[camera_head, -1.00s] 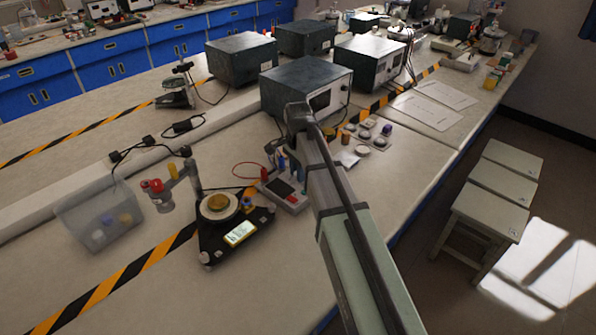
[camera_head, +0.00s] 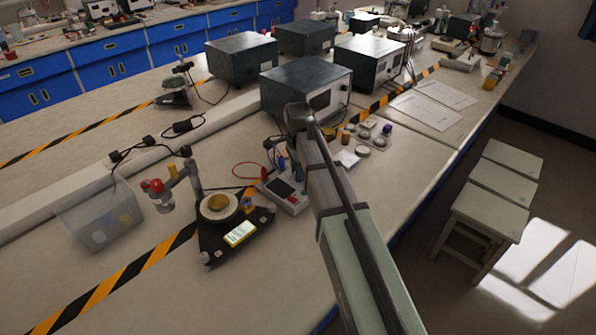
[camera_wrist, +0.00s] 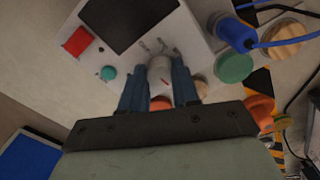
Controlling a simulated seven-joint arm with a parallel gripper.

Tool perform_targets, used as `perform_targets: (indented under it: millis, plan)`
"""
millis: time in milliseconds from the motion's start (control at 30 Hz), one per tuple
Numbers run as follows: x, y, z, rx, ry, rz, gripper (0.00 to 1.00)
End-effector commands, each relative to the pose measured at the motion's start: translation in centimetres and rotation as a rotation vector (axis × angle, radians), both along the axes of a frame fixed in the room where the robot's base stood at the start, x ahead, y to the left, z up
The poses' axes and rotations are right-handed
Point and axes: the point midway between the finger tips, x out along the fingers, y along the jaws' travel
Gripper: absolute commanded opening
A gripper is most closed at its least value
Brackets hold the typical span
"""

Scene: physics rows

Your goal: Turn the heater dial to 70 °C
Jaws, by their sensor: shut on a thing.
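In the wrist view my gripper (camera_wrist: 160,92) is shut on a pale grey dial (camera_wrist: 160,68), one finger on each side. The dial sits on the panel of a white unit (camera_wrist: 205,45) with a dark display (camera_wrist: 130,20), a red switch (camera_wrist: 77,41) and a teal button (camera_wrist: 108,73). The display shows no readable figure. Small marks lie near the dial, too small to read. In the head view a white unit with a dark screen (camera_head: 284,188) stands left of my arm, which hides part of it. My gripper's fingertips are hard to make out there.
A black triangular stand with a lit yellow display (camera_head: 240,232) stands left of the white unit. A clear bin (camera_head: 97,222) is farther left. Blue cables (camera_wrist: 285,42) and round coloured knobs lie right of the panel. Dark boxes (camera_head: 305,85) stand behind.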

Motion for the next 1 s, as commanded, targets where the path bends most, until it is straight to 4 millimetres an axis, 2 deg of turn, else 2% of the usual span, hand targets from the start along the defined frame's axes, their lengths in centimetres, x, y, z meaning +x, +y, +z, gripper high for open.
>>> perform_targets:
  millis: [33, 67, 300, 667, 833, 1000]
  plan:
    - [0.1, 0.0, 0.1, -0.001, -0.003, 0.0, 0.0]
    - [0.1, 0.0, 0.1, -0.001, -0.003, 0.0, 0.32]
    - [0.1, 0.0, 0.0, -0.001, -0.001, 0.001, 0.55]
    - [0.1, 0.0, 0.5, 0.0, -0.001, 0.001, 0.56]
    - [0.1, 0.0, 2.2, 0.001, -0.002, 0.001, 0.56]
    - [0.1, 0.0, 5.0, 0.0, -0.003, 0.001, 0.56]
